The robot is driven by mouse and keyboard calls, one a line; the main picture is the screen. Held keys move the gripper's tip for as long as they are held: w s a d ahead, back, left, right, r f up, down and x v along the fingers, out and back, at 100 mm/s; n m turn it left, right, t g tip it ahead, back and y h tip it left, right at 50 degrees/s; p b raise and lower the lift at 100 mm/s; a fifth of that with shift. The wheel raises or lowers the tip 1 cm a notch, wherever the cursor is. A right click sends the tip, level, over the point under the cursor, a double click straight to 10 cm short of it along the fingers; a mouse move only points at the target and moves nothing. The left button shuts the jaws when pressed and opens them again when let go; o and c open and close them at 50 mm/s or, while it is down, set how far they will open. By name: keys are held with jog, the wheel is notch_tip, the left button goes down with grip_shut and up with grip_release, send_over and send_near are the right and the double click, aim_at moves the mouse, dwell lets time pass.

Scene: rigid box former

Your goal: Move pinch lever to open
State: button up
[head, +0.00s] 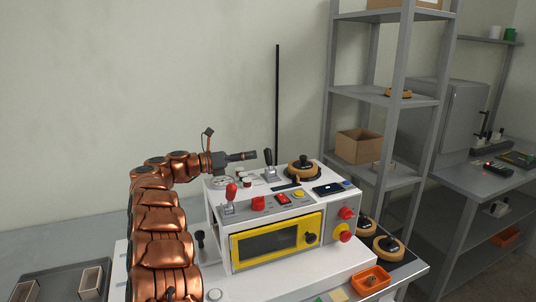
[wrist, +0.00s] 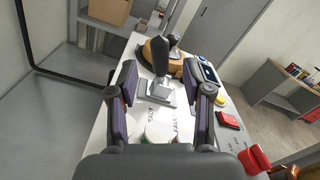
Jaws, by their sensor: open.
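A black-handled lever (head: 268,159) stands on a grey base plate on top of the white machine (head: 215,195). It also shows in the wrist view (wrist: 160,58), roughly upright, ahead of and between my fingers. My gripper (head: 252,155) is open and points right at this lever's handle. In the wrist view my gripper (wrist: 160,98) has its two fingers wide apart, with nothing between the pads. Contact with the lever cannot be made out. A red-handled lever (head: 230,194) stands at the machine's left front. No readable label tells which one is the pinch lever.
A tan round knob-like part (head: 302,170) sits right of the black lever. Red buttons (head: 282,198) and a dark display (head: 328,189) lie on the top. A yellow-framed window (head: 275,240) is in front. A grey shelf (head: 398,100) stands behind right.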

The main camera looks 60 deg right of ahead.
aim_at(268, 152)
jog(key=p+x, duration=0.2)
jog(key=x, duration=0.5)
jog(key=shift+s+d, duration=0.1)
jog(key=shift+d, duration=0.2)
grip_shut()
dwell(0.4)
